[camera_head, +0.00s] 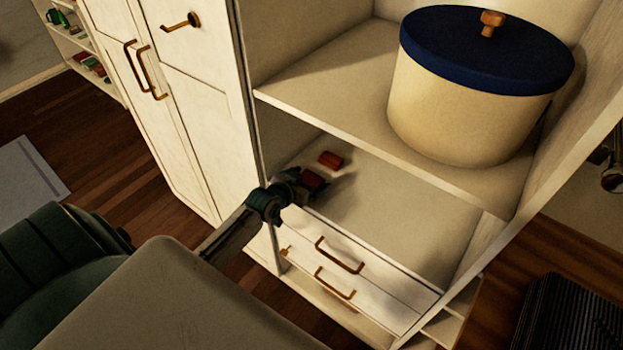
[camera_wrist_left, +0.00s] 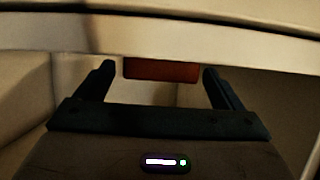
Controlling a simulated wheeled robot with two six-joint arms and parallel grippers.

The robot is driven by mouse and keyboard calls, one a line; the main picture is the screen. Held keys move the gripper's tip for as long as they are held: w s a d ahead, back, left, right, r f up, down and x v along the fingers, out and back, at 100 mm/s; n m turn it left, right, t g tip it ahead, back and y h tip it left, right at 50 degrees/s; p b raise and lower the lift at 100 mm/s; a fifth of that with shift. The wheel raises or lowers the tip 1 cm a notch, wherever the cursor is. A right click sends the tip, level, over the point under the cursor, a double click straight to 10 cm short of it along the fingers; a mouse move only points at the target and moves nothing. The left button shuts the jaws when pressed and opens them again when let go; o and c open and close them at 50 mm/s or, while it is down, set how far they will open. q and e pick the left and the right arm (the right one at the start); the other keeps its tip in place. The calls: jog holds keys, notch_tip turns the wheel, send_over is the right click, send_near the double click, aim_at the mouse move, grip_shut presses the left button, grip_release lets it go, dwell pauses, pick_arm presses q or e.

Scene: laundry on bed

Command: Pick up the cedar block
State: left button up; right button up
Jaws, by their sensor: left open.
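One block (camera_head: 331,159) lies farther back. In the left wrist view a reddish block (camera_wrist_left: 160,70) shows ahead between the two spread fingers of the left gripper (camera_wrist_left: 157,75). Its top is hidden by a pale board. Contact with the fingers does not show.
A shelf board (camera_head: 355,130) runs close above the gripper and carries a large cream tub (camera_head: 465,115) with a navy lid. Drawers with brass handles (camera_head: 338,255) are below. The compartment floor (camera_head: 400,215) to the right is clear.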

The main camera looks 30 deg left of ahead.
pick_arm(q)
jog(key=c, duration=1.1)
jog(key=shift+o, duration=0.2)
